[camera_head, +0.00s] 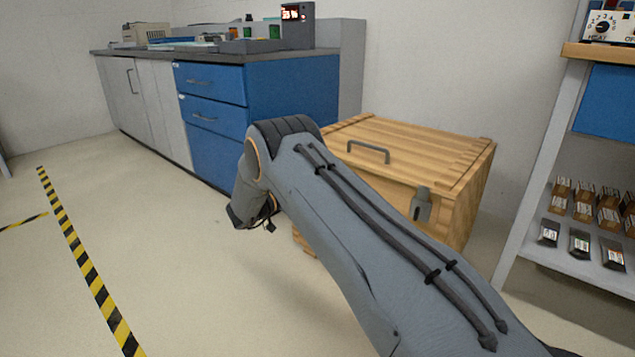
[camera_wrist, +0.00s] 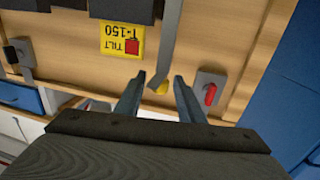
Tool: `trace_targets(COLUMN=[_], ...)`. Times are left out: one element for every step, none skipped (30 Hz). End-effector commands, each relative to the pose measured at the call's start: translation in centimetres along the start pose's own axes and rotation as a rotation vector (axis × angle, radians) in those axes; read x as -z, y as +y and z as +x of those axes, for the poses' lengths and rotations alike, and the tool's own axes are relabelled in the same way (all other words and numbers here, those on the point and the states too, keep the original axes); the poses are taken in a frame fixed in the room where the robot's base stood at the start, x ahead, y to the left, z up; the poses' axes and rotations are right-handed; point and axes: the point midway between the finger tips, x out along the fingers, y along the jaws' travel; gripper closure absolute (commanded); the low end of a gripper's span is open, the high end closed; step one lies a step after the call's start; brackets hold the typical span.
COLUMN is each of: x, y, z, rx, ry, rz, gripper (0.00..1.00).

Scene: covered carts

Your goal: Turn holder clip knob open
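In the wrist view my gripper (camera_wrist: 159,75) is open, its two fingers apart with nothing seen held between them. Just past the fingertips a grey strip (camera_wrist: 171,45) runs down a wooden panel (camera_wrist: 210,40), with a small yellow part (camera_wrist: 161,88) near its lower end, partly between the fingers. To the right, a red knob (camera_wrist: 210,94) sits on a grey plate. I cannot tell which is the holder clip knob. In the head view my arm hides the gripper.
A yellow "TILT T-150" label (camera_wrist: 123,40) is on the panel. In the head view a wooden crate (camera_head: 455,170) with a handle (camera_head: 368,152) and grey latch (camera_head: 421,205) stands behind my arm. Blue drawers (camera_head: 290,100) stand behind; a shelf rack (camera_head: 530,190) is right. Floor at left is clear.

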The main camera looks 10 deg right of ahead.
Motion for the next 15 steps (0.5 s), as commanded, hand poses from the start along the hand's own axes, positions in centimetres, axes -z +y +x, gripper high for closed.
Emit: trace_targets(x=[0.2,0.2,0.2,0.3,0.2,0.2,0.2,0.1,0.1,0.1,0.1,0.1,0.1,0.1,0.0], y=[0.0,0.0,0.0,0.0,0.0,0.0,0.0,0.0,0.0,0.0,0.0,0.0,0.0,0.0,0.0], z=[-1.1,-1.6,-2.2,-2.6,-3.0,-3.5,-3.9,-4.1,-4.4,-4.6,-4.7,-4.8,-4.9,-4.9,-4.9], rx=[0.002,0.002,0.001,0.001,0.002,0.002,0.001,0.000,-0.001,-0.001,-0.001,-0.001,-0.001,-0.001,-0.001], ry=[0.000,0.000,0.000,0.000,0.000,0.000,0.000,0.000,0.000,0.000,0.000,0.000,0.000,0.000,0.000], rz=[-0.001,-0.001,-0.001,-0.001,0.000,0.000,0.000,0.000,-0.001,0.000,0.000,0.000,0.000,0.000,0.000], gripper=[0.65,0.65,0.65,0.65,0.65,0.65,0.65,0.65,0.65,0.65,0.65,0.65,0.65,0.65,0.65])
